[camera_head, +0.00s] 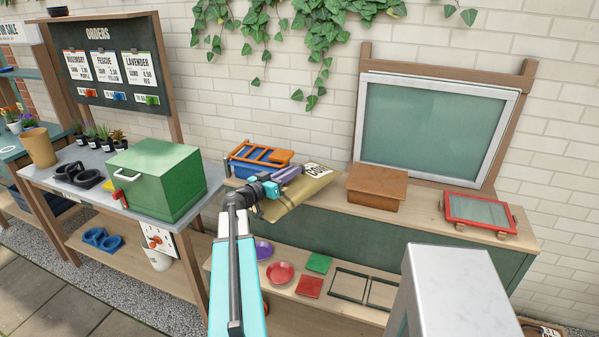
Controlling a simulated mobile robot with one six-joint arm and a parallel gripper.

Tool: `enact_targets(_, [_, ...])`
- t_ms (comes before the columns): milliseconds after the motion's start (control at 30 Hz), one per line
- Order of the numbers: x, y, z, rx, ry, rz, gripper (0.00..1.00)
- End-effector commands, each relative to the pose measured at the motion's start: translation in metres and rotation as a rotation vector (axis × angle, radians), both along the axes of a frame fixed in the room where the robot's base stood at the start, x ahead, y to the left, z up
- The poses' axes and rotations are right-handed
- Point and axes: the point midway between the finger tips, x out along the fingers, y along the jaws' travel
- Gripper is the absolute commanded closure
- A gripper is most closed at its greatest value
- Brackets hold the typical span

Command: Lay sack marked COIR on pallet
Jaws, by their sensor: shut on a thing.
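My gripper (279,190) is shut on a tan sack (297,198) with a white label on its far end. The label's dark letters are turned around and look like COIR. The sack is tilted and appears to be above the left part of the wooden bench, in front of an orange slatted piece; I cannot tell whether it touches anything. No pallet shows clearly. At the bottom right edge, a cut-off brown item with a pale label (549,331) lies low on the ground; I cannot tell whether it is on a pallet.
A brown wooden box (377,187) and a red-framed panel (479,212) stand on the bench (440,222). The orange slatted piece (262,154) lies over a blue crate. A green box (156,178) stands on the left table. Coloured saucers lie on the lower shelf.

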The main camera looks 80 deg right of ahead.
Motion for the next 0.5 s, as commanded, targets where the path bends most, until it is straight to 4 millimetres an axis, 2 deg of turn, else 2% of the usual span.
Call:
enact_targets(33, [0.006,0.012,0.000,-0.003,0.002,0.003,1.00])
enact_targets(300, [0.036,0.056,-0.001,-0.003,0.002,0.003,1.00])
enact_targets(500, [0.053,0.081,0.000,-0.003,0.001,0.003,1.00])
